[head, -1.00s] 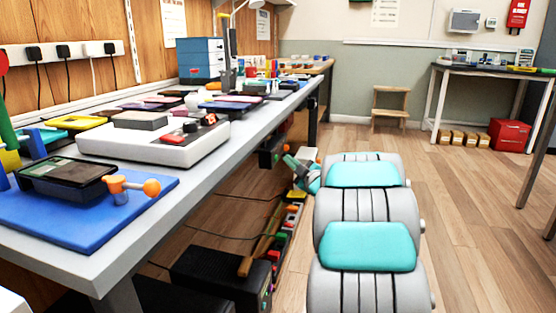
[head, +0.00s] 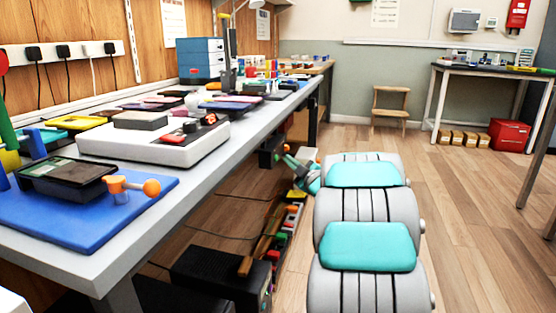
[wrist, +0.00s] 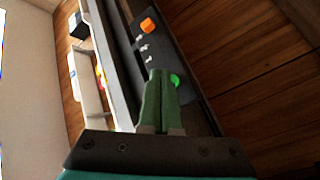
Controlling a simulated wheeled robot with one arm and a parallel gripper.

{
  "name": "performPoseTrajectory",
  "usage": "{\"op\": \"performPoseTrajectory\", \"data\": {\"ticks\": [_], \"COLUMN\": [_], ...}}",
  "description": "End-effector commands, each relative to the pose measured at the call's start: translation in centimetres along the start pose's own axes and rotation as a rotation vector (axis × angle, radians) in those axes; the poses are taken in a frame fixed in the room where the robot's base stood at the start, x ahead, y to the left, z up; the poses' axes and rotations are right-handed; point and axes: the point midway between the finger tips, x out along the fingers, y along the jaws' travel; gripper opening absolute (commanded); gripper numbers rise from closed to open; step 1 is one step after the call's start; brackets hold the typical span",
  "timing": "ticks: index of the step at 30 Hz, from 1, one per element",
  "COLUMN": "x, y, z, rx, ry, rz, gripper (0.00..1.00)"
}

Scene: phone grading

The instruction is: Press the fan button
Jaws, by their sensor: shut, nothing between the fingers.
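My gripper (wrist: 158,75) is shut and empty, its green fingers together in the wrist view. A round green button (wrist: 175,80) sits on a dark panel (wrist: 150,58), just right of the fingertips and partly hidden behind them. I cannot tell whether the fingers touch it. The panel also bears an orange knob (wrist: 148,26) and several small pale switches between knob and button. No label can be read, so I cannot confirm which control is the fan's.
The workbench (head: 250,135) runs along the left wall, crowded with a blue mat (head: 80,225), a white device (head: 165,145) and phones. Black boxes (head: 215,270) stand on the floor below it. A wooden step stool (head: 390,108) stands behind. Open floor lies to the right.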

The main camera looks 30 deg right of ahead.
Motion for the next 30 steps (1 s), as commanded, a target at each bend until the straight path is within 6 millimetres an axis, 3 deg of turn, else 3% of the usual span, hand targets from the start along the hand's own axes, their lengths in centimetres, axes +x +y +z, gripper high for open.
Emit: {"op": "performPoseTrajectory", "data": {"ticks": [30], "x": [0.63], "y": [-0.44], "z": [-0.48], "rx": [0.0], "ry": [0.0], "rz": [0.0], "gripper": [0.0]}}
